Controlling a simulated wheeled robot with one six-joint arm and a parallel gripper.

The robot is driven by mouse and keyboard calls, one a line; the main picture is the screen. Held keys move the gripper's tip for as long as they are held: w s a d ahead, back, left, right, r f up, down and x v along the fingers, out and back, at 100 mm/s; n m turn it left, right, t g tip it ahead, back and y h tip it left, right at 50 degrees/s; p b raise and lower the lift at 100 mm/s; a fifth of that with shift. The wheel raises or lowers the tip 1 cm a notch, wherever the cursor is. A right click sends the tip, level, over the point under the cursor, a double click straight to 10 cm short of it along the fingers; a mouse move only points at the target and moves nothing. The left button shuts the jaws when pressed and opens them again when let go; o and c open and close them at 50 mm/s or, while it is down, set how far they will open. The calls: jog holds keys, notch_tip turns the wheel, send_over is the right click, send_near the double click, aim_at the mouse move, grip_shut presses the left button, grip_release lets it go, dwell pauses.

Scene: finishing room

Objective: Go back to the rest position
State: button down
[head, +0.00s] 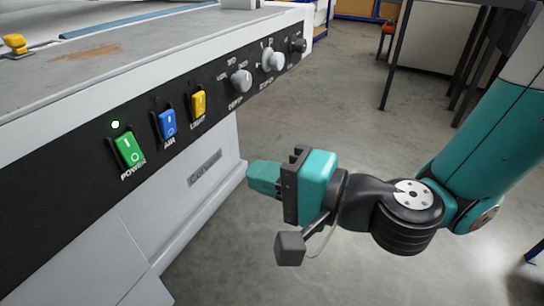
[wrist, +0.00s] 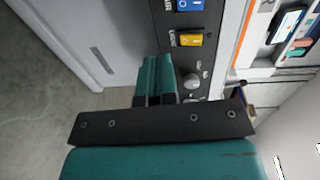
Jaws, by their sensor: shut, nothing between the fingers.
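My gripper (head: 262,178) is shut and empty. In the head view it is in front of the white machine's lower body, below and right of the switches, with its teal fingers pointing left. In the wrist view my gripper (wrist: 157,78) shows two teal fingers side by side, with the black panel beyond them. No contact with the machine is visible. My arm reaches in from the right edge of the head view.
Open grey floor (head: 340,100) lies to the right. A dark-legged table stands behind.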

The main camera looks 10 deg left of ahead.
jog(key=s+d+r+n+g+h, duration=0.15)
jog(key=s+d+n+h, duration=0.35)
jog(key=d, duration=0.6)
jog(key=s+d+n+g+h, duration=0.25)
jog(key=d+n+h, duration=0.35)
jog(key=d, duration=0.5)
notch_tip(320, 180, up, 31)
jog(key=h+p, duration=0.1)
jog(key=p, duration=3)
jog(key=shift+d+r+m+g, duration=0.2)
jog(key=shift+d+m+g, duration=0.1)
jog(key=shift+m, duration=0.1)
jog(key=shift+a, duration=0.1)
